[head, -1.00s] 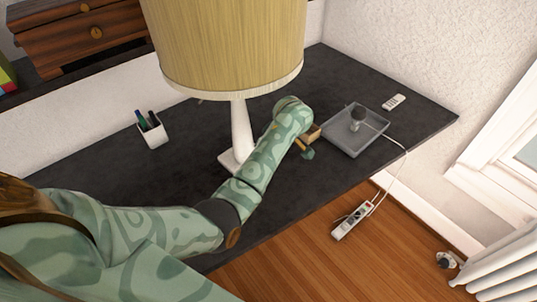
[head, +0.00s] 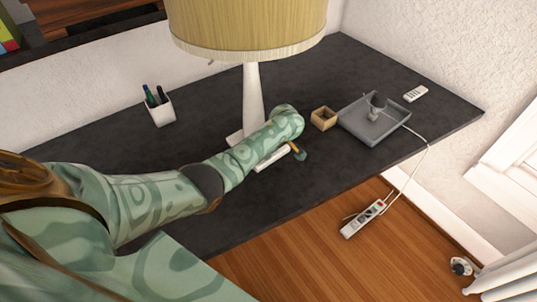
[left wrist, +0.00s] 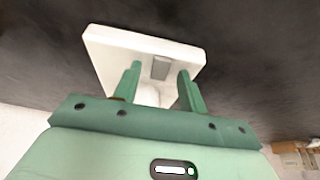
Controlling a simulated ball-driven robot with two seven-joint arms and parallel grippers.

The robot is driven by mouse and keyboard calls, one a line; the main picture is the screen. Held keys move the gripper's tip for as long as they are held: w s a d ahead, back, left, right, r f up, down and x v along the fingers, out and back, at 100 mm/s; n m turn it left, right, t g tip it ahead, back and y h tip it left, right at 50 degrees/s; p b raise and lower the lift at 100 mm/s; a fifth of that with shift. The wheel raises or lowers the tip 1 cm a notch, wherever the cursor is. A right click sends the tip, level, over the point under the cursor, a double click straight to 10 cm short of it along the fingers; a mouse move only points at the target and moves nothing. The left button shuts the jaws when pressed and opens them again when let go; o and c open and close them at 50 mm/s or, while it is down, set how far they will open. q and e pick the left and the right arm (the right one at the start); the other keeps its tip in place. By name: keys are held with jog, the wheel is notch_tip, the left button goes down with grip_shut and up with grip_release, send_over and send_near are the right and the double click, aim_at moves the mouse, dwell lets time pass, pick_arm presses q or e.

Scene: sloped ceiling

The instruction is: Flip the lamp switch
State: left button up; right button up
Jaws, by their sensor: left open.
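The lamp has a yellow shade (head: 248,28), a white stem (head: 253,95) and a white base (head: 270,159), partly hidden behind my left forearm. In the left wrist view the white base (left wrist: 110,45) carries a small grey block (left wrist: 160,68) that looks like the switch. My left gripper (left wrist: 159,82) is open and empty, with its two green fingers on either side of the grey block in the picture. I cannot tell whether they touch the base. In the head view my left gripper (head: 294,150) is at the base's right end. My right gripper is not in view.
On the dark desk (head: 200,225) are a pen cup (head: 161,110), a small wooden box (head: 323,118), a grey tray (head: 370,128) with a dark object, and a remote (head: 415,93). A power strip (head: 362,219) lies on the wooden floor.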

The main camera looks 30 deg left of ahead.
pick_arm(q)
jog(key=shift+w+f, duration=0.1)
jog(key=shift+f, duration=0.05)
grip_shut()
jog(key=shift+r+p, duration=0.3)
jog(key=shift+p, duration=0.1)
jog(key=shift+a+r+h+p, duration=0.25)
jog(key=shift+h+p, duration=0.45)
jog(key=shift+p, duration=0.4)
jog(key=shift+a+f+g+h, duration=0.1)
jog(key=shift+f+g+h, duration=0.1)
jog(key=shift+g+h, duration=0.1)
jog(key=shift+a+f+h, duration=0.15)
jog(key=shift+h, duration=0.55)
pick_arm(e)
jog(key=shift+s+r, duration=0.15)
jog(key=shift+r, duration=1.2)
